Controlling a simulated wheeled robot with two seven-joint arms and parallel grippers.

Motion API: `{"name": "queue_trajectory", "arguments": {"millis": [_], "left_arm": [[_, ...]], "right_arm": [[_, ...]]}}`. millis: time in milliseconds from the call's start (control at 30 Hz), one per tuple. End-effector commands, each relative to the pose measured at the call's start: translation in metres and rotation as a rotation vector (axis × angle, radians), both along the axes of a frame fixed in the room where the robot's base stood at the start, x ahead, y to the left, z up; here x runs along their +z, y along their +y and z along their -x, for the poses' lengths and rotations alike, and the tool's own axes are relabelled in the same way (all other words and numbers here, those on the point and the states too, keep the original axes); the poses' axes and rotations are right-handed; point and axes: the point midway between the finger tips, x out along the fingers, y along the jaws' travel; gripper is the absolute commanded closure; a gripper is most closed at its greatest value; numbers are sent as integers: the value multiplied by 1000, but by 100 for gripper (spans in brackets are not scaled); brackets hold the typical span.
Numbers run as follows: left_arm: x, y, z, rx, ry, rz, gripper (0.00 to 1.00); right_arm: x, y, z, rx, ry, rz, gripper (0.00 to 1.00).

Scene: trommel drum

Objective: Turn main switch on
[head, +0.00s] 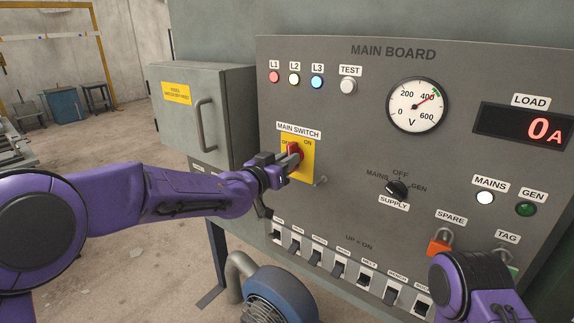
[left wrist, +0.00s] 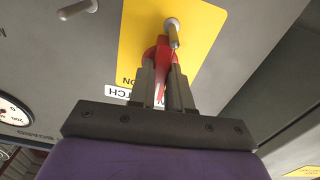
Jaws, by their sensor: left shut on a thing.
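The main switch is a red rotary handle (head: 293,151) on a yellow plate (head: 305,174) marked OFF at left and ON at right, under the MAIN SWITCH label. My left gripper (head: 286,160) is at the plate and shut on the red handle. In the left wrist view its two grey fingers (left wrist: 161,72) stand on either side of the red handle (left wrist: 161,50), in front of the yellow plate (left wrist: 205,35). The fingers hide part of the handle, so its exact angle is hard to tell. The ON mark shows beside the fingers there. My right gripper is out of view.
The board carries L1, L2 and L3 lamps, a voltmeter (head: 417,105), a load display (head: 528,127) reading 0 A, and a SUPPLY knob (head: 397,190). Several breakers line its lower edge. An orange padlock (head: 439,246) hangs at SPARE. A grey cabinet (head: 205,110) stands left.

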Motion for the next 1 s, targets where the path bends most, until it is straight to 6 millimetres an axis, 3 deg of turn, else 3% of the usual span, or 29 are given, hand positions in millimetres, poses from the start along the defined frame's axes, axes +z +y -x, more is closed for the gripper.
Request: {"name": "queue_trajectory", "arguments": {"millis": [800, 833, 1000], "left_arm": [[-1, 0, 0, 0, -65, -94, 100], [-1, 0, 0, 0, -65, -94, 72], [-1, 0, 0, 0, -64, -92, 71]], "right_arm": [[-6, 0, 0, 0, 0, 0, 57], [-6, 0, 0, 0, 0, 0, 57], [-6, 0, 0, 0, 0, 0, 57]]}}
